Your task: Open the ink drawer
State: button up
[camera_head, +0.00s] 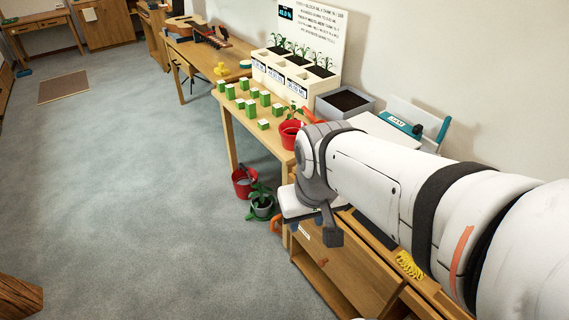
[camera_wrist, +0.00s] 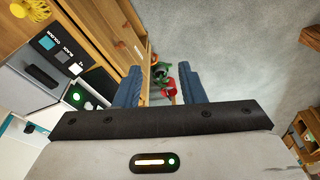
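In the wrist view a grey front with a dark bar handle (camera_wrist: 42,78) shows at the left, beside a dark strip with colour squares and the words black and colour (camera_wrist: 58,48). This looks like the ink drawer, and it seems shut. A green-lit round button (camera_wrist: 76,97) sits near it on the white casing. My gripper (camera_wrist: 160,86) has two blue fingers standing apart, with nothing between them. The handle lies to the left of the fingers, not touching them. In the head view my arm hides the drawer.
A wooden cabinet (camera_head: 342,268) with an orange knob stands beneath my arm. A long table (camera_head: 232,135) holds green-sided blocks, a red pot (camera_head: 290,133) and a planter (camera_head: 296,75). The grey floor at left is largely clear.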

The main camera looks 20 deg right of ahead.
jog(key=shift+o, duration=0.2)
jog(key=shift+s+d, duration=0.1)
jog(key=shift+s, duration=0.05)
jog(key=o, duration=0.3)
jog(key=shift+w+d+f+g, duration=0.2)
jog(key=shift+f+g, duration=0.1)
jog(key=shift+f, duration=0.15)
jog(key=w+d+f+n+g+h+b, duration=0.2)
jog(key=d+f+n+h, duration=0.1)
jog(key=f, duration=0.3)
jog(key=w+d+f+n+g+h+b, duration=0.1)
jog(key=w+d+f+n+g+h, duration=0.1)
jog(key=w+f+n+h, duration=0.3)
jog(key=d+f+n+g+h+b, duration=0.2)
jog(key=d+f, duration=0.1)
jog(key=f, duration=0.3)
jog(key=w+a+f+n+t+h+b, duration=0.1)
jog(key=w+f+n+t+h+b, duration=0.1)
jog(key=w+f+n+t+h, duration=0.65)
jog(key=a+f+n+t+y+b, duration=0.15)
jog(key=f+n, duration=0.45)
jog(key=f, duration=0.8)
jog(key=x, duration=0.8)
jog(key=shift+d+p, duration=0.2)
jog(key=shift+p, duration=0.15)
jog(key=shift+r, duration=0.15)
jog(key=shift+c, duration=0.3)
grip_shut()
